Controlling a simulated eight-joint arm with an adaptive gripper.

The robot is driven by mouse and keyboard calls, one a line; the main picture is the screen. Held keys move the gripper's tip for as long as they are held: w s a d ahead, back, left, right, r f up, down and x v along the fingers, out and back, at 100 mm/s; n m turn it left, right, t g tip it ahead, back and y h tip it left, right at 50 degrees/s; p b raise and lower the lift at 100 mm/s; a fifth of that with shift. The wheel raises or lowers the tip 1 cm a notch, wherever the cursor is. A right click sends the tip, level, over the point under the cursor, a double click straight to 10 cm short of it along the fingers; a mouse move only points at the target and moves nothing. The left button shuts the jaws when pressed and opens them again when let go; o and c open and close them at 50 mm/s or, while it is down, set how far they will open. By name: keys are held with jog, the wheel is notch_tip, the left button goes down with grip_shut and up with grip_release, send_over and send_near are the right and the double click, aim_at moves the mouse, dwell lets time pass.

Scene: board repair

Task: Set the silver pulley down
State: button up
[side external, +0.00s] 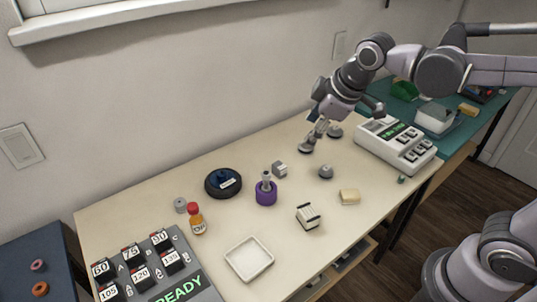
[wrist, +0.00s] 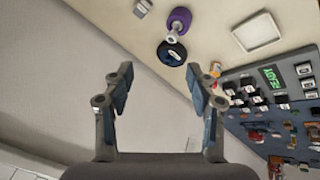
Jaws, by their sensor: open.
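A silver spool-shaped piece (side external: 266,181), which looks like the silver pulley, stands upright on or in a purple cylinder (side external: 266,194) at the middle of the table. In the wrist view the silver piece (wrist: 172,37) shows between the purple cylinder (wrist: 180,18) and a black wheel (wrist: 171,54). My gripper (side external: 320,138) is above the back right part of the table, well apart from the silver piece. In the wrist view my gripper (wrist: 158,90) has its fingers spread with nothing between them.
A small grey block (side external: 279,169) and a grey domed piece (side external: 325,172) lie between the purple cylinder and my gripper. The front right has clear room.

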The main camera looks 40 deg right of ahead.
jog(key=s+d+f+m+t, duration=0.1)
jog(key=s+d+f+m, duration=0.4)
jog(key=s+m, duration=0.3)
jog(key=shift+s+f, duration=0.15)
jog(key=shift+s, duration=0.95)
jog(key=o, duration=0.8)
jog(key=shift+w+d+r+m, duration=0.1)
jog(key=shift+w+r+m, duration=0.1)
jog(key=shift+m, duration=0.1)
jog(key=shift+o, duration=0.6)
jog(key=w+d+r+m, duration=0.5)
jog(key=w, duration=0.1)
jog(key=shift+w+r+h, duration=0.15)
jog(key=shift+r+h, duration=0.05)
jog(key=shift+h, duration=0.2)
jog(key=w+d+r+m+g+h, duration=0.1)
jog(key=w+d+r+m, duration=0.1)
jog(key=w+d+m, duration=0.7)
jog(key=w+d+r+m+g, duration=0.15)
jog(key=w+d+m, duration=0.3)
jog(key=d, duration=0.75)
jog(key=x, duration=1)
jog(key=shift+d, duration=0.35)
